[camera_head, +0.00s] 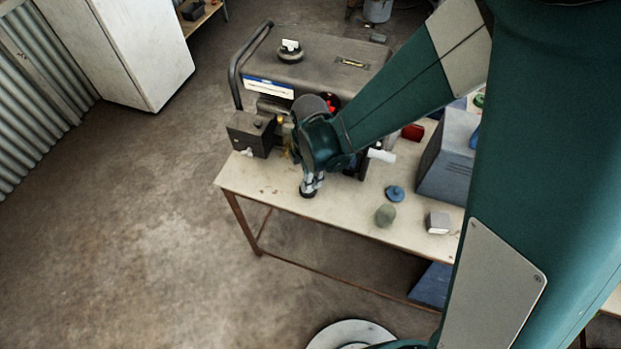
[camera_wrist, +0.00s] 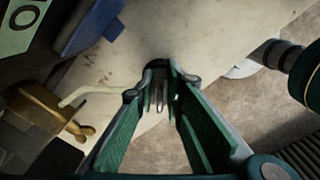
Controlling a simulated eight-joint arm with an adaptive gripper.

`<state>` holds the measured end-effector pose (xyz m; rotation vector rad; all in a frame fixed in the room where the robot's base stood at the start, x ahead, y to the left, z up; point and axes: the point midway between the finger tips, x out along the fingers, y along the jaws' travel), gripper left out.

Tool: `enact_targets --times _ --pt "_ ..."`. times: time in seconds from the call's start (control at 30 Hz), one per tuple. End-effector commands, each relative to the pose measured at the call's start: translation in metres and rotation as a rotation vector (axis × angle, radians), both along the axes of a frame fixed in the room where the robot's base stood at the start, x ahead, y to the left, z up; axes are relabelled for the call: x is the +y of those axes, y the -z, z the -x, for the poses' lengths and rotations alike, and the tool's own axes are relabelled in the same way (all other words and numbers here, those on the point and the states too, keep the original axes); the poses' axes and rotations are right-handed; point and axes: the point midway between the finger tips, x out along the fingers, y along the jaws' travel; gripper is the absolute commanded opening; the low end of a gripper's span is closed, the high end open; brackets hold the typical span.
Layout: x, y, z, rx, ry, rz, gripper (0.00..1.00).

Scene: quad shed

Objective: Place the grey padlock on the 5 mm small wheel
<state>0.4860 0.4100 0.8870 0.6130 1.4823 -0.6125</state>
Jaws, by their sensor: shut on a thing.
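My gripper (camera_head: 310,184) points down over the front left part of the table. In the wrist view my gripper (camera_wrist: 160,82) is shut on a small grey metallic thing, which looks like the grey padlock (camera_wrist: 158,98); the fingers hide much of it. A small dark round thing (camera_head: 307,193), possibly the small wheel, shows right at the fingertips near the table's front edge. Whether it touches the held thing or the tabletop I cannot tell. No 5 mm marking is readable.
The pale table (camera_head: 345,208) also bears a blue knob-like disc (camera_head: 395,193), a grey-green ball (camera_head: 385,215), a small grey block (camera_head: 438,223) and a dark box (camera_head: 250,134). A large generator-like machine (camera_head: 310,72) stands behind my gripper. The tabletop's front edge is close.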

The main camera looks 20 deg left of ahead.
Motion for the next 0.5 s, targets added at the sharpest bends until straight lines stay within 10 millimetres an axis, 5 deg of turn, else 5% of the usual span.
enact_targets --times 0.4,0.43,0.5 --pt "-0.0001 0.0038 0.0001 0.0 0.0 0.0 0.0" --pt "-0.0001 0.0034 0.0001 0.0 0.0 0.0 0.14" --pt "-0.0001 0.0028 0.0001 0.0 0.0 0.0 0.24"
